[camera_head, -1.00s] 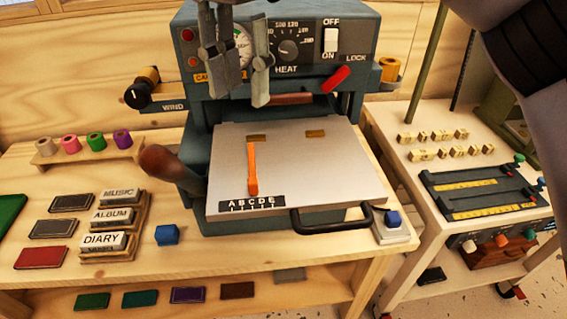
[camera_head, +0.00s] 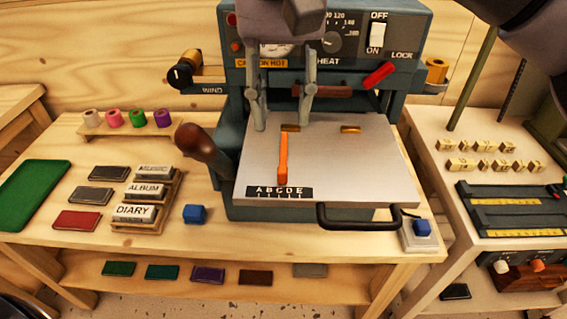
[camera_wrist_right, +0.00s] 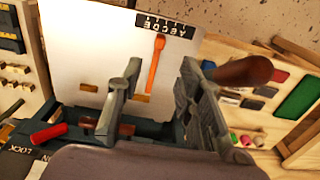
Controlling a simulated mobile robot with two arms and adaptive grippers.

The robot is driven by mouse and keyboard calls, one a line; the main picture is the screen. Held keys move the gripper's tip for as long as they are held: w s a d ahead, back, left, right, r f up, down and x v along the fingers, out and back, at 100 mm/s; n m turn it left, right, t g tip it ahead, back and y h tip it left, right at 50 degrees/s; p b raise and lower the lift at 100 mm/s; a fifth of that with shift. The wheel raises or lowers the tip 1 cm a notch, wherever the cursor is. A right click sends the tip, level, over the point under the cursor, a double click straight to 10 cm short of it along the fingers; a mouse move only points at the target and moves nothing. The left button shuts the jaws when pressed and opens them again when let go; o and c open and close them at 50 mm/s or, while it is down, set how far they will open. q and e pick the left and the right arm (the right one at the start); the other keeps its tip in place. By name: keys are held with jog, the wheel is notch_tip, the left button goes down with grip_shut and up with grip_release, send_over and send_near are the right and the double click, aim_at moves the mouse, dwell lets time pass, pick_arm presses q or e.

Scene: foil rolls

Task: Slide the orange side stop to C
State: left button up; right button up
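The orange side stop (camera_head: 283,158) is a thin upright-looking bar lying on the pale metal plate (camera_head: 355,165) of the press. Its front end is just behind the dark ABCDE scale (camera_head: 279,192), around C to D; I cannot tell the exact mark. The stop also shows in the right wrist view (camera_wrist_right: 155,62). My right gripper (camera_head: 281,122) is open and empty, its two fingers apart over the rear left of the plate, behind the stop. In the wrist view the fingers (camera_wrist_right: 155,92) are on either side of the stop's line, apart from it.
A brown-knobbed lever (camera_head: 202,143) stands left of the plate, and a black handle (camera_head: 360,217) sticks out in front. The press panel (camera_head: 345,40) rises behind my gripper. Label blocks (camera_head: 148,190) and foil rolls (camera_head: 115,117) are at left. The plate's right side is clear.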

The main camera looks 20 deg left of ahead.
aim_at(282, 169)
notch_tip(282, 169, down, 10)
jog(key=shift+f, duration=0.1)
dwell(0.4)
grip_shut()
dwell(0.6)
